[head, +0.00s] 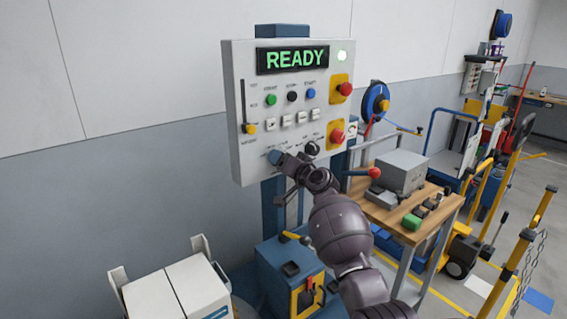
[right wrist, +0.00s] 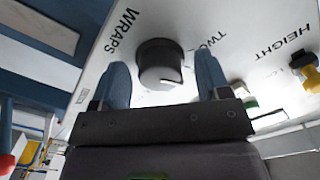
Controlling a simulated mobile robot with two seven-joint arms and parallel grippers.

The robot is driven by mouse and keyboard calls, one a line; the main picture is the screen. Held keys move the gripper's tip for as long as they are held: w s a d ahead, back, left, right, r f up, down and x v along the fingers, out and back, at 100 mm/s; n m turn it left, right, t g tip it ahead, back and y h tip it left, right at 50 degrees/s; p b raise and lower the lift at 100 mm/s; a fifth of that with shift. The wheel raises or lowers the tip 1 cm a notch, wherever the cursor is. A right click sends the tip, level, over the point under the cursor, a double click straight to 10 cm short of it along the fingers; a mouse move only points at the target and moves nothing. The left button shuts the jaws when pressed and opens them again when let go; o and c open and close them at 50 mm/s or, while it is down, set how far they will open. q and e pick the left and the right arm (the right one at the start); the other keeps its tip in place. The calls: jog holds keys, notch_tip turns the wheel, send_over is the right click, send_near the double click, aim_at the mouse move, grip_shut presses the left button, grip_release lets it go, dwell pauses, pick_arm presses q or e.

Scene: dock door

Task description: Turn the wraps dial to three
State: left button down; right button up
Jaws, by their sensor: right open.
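The wraps dial (right wrist: 160,63) is a dark round knob on the pale panel, beside the word WRAPS in the right wrist view. A light mark shows near its lower edge. My right gripper (right wrist: 162,80) is open, with one blue finger on each side of the dial and a visible gap at both sides. In the head view my right gripper (head: 282,160) is at the lower part of the control panel (head: 240,95) and covers some of it. A dark knob (head: 312,148) shows just right of it; I cannot tell if it is the same dial. My left gripper is not in view.
The panel's screen (head: 297,60) reads READY beside a lit green lamp. A wooden bench (head: 430,215) with a grey box stands at the right.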

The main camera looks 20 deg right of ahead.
jog(key=v, duration=1)
jog(key=shift+s, duration=0.4)
jog(key=shift+d+r, duration=0.1)
jog(key=shift+d, duration=0.1)
jog(key=s+f+n+g+h, duration=0.2)
jog(key=s+f+h, duration=0.1)
jog(key=s+f, duration=1.2)
jog(key=s+f+n+g+h, duration=0.3)
jog(key=s+f, duration=1.3)
jog(key=s, duration=0.7)
jog(key=shift+s+d+f, duration=0.2)
jog(key=shift+d+f, duration=0.1)
jog(key=shift+d, duration=0.1)
jog(key=shift+c, duration=0.3)
